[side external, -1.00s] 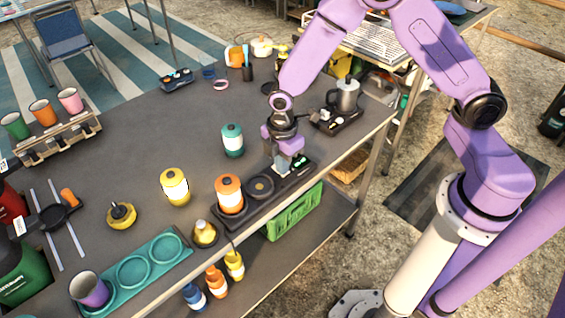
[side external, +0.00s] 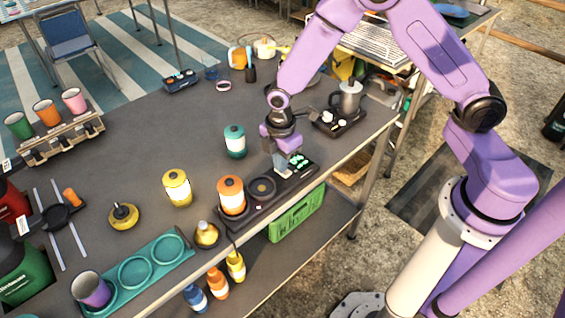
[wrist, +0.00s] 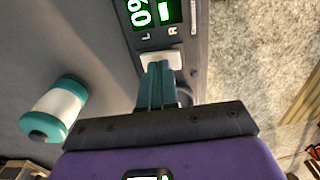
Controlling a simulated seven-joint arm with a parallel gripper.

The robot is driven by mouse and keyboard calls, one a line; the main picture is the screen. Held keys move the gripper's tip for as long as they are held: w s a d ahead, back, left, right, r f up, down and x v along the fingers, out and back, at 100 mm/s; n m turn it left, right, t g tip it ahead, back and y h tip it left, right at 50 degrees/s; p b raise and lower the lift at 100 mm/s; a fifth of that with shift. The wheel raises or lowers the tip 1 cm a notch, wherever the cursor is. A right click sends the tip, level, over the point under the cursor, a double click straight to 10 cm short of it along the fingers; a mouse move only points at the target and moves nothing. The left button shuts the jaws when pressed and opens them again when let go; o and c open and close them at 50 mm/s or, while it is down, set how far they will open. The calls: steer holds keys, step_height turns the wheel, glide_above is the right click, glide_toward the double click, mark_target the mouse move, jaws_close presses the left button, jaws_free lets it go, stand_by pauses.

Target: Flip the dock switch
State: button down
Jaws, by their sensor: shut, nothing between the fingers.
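The dock (side external: 246,213) is a long dark tray near the table's front edge. An orange lantern (side external: 231,196) stands on its left end, beside a round dark recess (side external: 262,189). The display (side external: 300,158) at its right end shows green characters. My gripper (side external: 281,172) points down over the dock. In the wrist view, my gripper (wrist: 157,72) has its teal fingers closed together, with tips at the switch's edge. I cannot tell whether they touch it.
A teal lantern (side external: 235,142) stands behind the dock, left of my gripper. A yellow lantern (side external: 177,187) stands further left. A dark tray (side external: 325,128) with a metal pot (side external: 346,99) lies to the right. A green crate (side external: 297,214) sits below the table.

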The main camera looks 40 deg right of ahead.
step_height(320, 180, up, 14)
steer(key=w, duration=0.2)
stand_by(0.5)
steer(key=s+d+r+m, duration=0.1)
steer(key=s+d, duration=0.1)
steer(key=s, duration=0.7)
steer(key=s+d+r+m, duration=0.2)
steer(key=s+d, duration=0.1)
steer(key=s, duration=0.6)
steer(key=s+d+r+m, duration=0.1)
steer(key=s+d+m, duration=0.1)
steer(key=s, duration=0.7)
steer(key=shift+s+d+r, duration=0.2)
steer(key=shift+d+r, duration=0.2)
steer(key=shift+d, duration=0.35)
